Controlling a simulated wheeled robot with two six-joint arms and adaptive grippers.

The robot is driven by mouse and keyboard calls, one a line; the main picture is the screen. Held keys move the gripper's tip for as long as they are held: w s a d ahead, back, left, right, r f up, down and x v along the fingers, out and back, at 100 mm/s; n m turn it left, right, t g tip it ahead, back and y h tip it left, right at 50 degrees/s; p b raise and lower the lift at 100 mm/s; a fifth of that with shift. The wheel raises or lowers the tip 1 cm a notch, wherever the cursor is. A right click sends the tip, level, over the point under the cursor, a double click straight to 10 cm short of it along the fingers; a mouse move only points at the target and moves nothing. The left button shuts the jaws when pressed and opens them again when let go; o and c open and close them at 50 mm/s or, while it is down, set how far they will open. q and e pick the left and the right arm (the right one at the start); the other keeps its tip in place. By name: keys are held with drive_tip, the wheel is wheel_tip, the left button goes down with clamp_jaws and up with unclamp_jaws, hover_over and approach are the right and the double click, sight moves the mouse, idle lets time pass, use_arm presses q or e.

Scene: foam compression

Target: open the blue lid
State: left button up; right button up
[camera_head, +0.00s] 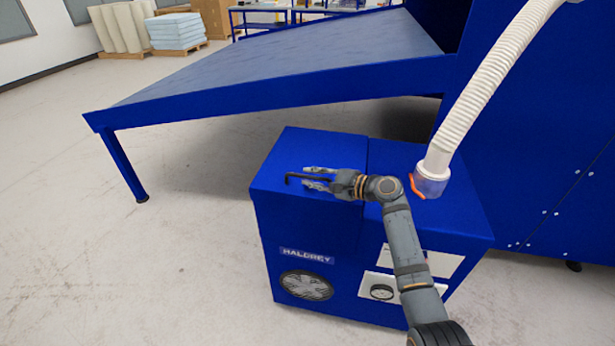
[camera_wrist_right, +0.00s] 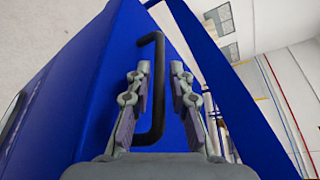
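The blue lid (camera_head: 278,160) is the left part of the top of a blue machine box, and it looks closed. A black bar handle (camera_head: 290,180) is on it; it also shows in the right wrist view (camera_wrist_right: 158,95). My right gripper (camera_head: 309,178) reaches over the lid from the right. Contact with the handle cannot be made out. Part of the handle is hidden behind the gripper. My left gripper is not in view.
The box's right part carries a white corrugated hose (camera_head: 490,90) in a clear collar with an orange clamp (camera_head: 416,187). A large blue sloped table (camera_head: 270,95) stands behind the box. The floor to the left (camera_head: 150,260) is clear.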

drive_tip(key=shift+a+r, duration=0.1)
drive_tip(key=shift+a, duration=0.35)
drive_tip(key=shift+w+a+f, duration=0.15)
drive_tip(key=shift+w+f, duration=0.05)
drive_tip(key=shift+s, duration=0.1)
clamp_jaws()
drive_tip(key=shift+r, duration=0.1)
